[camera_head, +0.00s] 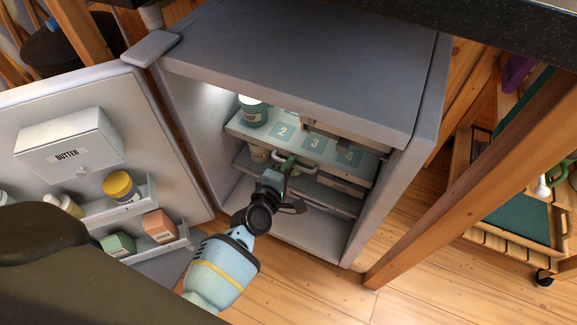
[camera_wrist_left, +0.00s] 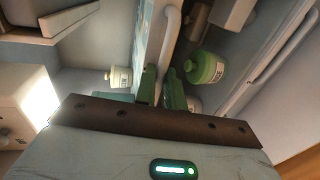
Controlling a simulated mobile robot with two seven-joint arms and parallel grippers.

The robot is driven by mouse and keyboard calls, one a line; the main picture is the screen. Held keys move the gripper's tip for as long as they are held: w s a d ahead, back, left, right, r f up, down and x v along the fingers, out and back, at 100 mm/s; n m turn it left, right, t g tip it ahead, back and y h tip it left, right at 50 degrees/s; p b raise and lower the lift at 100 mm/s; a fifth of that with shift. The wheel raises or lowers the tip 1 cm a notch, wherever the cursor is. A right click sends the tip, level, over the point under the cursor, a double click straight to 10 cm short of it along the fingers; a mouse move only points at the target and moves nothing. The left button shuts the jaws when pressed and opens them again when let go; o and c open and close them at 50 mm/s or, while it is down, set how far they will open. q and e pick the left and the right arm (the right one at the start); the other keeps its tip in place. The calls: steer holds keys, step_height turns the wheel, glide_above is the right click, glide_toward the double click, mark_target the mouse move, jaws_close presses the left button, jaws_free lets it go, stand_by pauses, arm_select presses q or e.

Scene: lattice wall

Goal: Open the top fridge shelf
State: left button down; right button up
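The fridge (camera_head: 300,50) stands with its door (camera_head: 85,125) swung open to the left. Its top shelf (camera_head: 262,130), marked 2, 3 and 4, holds a green-labelled jar (camera_head: 252,112) and appears pushed in. A pale curved shelf handle (camera_head: 297,162) is at its front; it also shows in the left wrist view (camera_wrist_left: 173,32). My left gripper (camera_head: 280,170) is at this handle, its green fingers (camera_wrist_left: 162,82) on either side of the bar's near end. Whether they press on it is unclear. My right gripper is out of view.
A lower shelf (camera_head: 320,193) sits beneath. The door carries a butter box (camera_head: 70,147), a yellow-lidded jar (camera_head: 121,187) and small boxes. A dark countertop (camera_head: 490,22) overhangs the fridge. A wooden post (camera_head: 470,160) stands at right; the floor in front is clear.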

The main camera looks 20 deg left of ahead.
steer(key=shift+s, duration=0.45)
